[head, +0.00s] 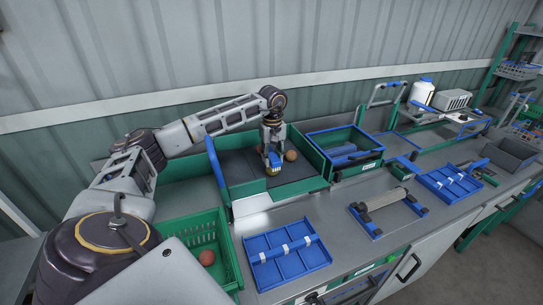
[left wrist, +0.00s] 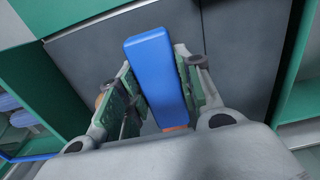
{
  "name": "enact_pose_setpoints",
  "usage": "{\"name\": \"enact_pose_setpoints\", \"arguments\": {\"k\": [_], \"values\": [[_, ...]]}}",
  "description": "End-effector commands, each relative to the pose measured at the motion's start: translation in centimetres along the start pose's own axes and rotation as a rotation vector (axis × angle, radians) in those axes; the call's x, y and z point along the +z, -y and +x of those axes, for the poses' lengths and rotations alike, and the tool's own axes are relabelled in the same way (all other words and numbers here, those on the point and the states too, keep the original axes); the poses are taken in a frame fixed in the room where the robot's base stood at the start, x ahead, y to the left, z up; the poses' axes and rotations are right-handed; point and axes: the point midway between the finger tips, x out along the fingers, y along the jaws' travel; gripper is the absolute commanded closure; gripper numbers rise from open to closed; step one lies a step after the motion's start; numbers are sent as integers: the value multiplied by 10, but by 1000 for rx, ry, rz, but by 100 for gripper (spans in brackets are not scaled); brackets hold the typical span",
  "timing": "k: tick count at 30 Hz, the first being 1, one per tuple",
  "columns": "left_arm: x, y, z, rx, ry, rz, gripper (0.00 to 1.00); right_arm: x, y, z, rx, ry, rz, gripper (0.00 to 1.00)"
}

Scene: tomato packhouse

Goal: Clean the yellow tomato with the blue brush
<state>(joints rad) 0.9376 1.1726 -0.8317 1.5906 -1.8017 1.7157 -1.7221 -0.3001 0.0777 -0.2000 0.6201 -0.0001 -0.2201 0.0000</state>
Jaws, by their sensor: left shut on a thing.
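My left gripper (head: 272,159) is shut on the blue brush (left wrist: 158,70), whose long blue block stands between the fingers in the left wrist view. It hangs over the dark floor of the green-walled bay (head: 318,184). A small yellow patch (head: 273,170) shows right under the fingers; I cannot tell whether it is the yellow tomato or part of the brush. An orange-brown tomato (head: 291,155) lies just right of the gripper, and an orange bit shows below the brush in the left wrist view. My right gripper is not in view.
A green crate (head: 229,255) holding a reddish tomato (head: 207,257) stands at front left. Blue divided trays (head: 262,246) (head: 432,181), a roller stand (head: 389,199) and a green bin with a blue rim (head: 340,133) crowd the bench. The bay's left floor is clear.

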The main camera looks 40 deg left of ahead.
Motion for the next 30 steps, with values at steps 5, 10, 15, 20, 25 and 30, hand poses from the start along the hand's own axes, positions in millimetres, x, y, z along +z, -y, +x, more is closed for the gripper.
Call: {"name": "enact_pose_setpoints", "arguments": {"k": [5,10,15,20,25,30], "values": [[6,0,0,0,0,1,84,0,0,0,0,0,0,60],[11,0,0,0,0,1,84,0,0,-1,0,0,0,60],[16,0,0,0,0,0,84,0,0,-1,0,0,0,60],[20,0,0,1,-1,1,84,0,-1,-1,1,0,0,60],[25,0,0,0,-1,0,84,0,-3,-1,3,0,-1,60],[30,0,0,0,-1,0,84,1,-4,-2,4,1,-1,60]]}}
